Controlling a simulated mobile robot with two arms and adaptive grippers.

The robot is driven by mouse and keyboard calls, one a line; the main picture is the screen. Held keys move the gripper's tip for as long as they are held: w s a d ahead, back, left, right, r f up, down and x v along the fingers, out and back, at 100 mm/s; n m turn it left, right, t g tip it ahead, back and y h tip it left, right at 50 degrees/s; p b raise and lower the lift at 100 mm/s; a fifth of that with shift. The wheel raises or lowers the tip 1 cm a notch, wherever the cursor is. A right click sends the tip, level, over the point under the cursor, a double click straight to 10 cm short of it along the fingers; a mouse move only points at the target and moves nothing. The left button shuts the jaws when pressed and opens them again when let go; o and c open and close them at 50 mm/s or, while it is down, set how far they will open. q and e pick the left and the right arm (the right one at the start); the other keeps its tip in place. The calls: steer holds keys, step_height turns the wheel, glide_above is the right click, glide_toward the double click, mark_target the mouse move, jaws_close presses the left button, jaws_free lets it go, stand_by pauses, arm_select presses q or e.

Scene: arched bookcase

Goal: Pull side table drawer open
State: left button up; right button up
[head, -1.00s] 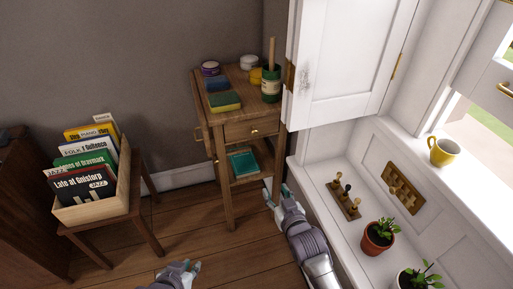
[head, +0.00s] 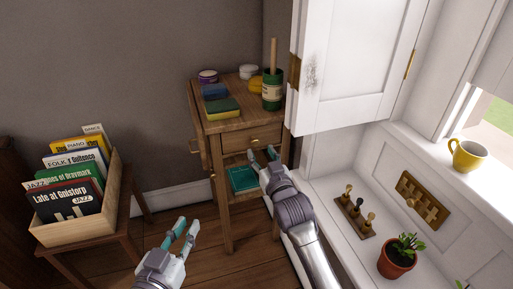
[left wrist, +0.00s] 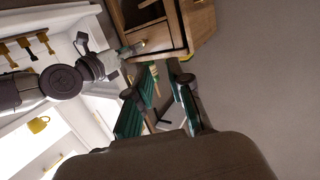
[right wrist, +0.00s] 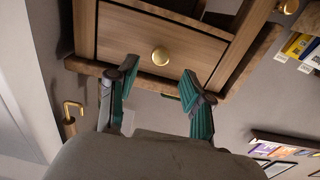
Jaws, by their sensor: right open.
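The wooden side table (head: 218,124) stands against the grey wall, left of the white cabinet. Its drawer (right wrist: 135,42) is shut, with a round brass knob (right wrist: 160,56) on its front, seen large in the right wrist view. My right gripper (head: 262,154) is open and empty, in front of the drawer; in the right wrist view its fingers (right wrist: 158,82) are spread to either side just short of the knob. My left gripper (head: 185,230) is open and empty, low in front of the table; its fingers also show in the left wrist view (left wrist: 155,98).
On the tabletop are sponges (head: 222,107), a green can with a brush (head: 272,92) and jars (head: 207,76). A white cabinet door (head: 352,70) hangs close to the right. A record crate (head: 110,210) stands at left.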

mark_target(256, 143)
steer(key=b+x, duration=0.1)
steer(key=x, duration=0.3)
steer(key=shift+w+a, duration=0.1)
steer(key=shift+w, duration=0.25)
arm_select(q)
step_height(256, 143, up, 7)
steer(key=d+t+h, duration=0.1)
steer(key=t, duration=0.3)
steer(key=shift+r+t, duration=0.2)
steer(key=shift+t, duration=0.2)
arm_select(e)
steer(key=shift+w+a, duration=0.1)
steer(key=shift+w, duration=0.15)
arm_select(q)
steer(key=shift+s, duration=0.1)
arm_select(e)
jaws_close()
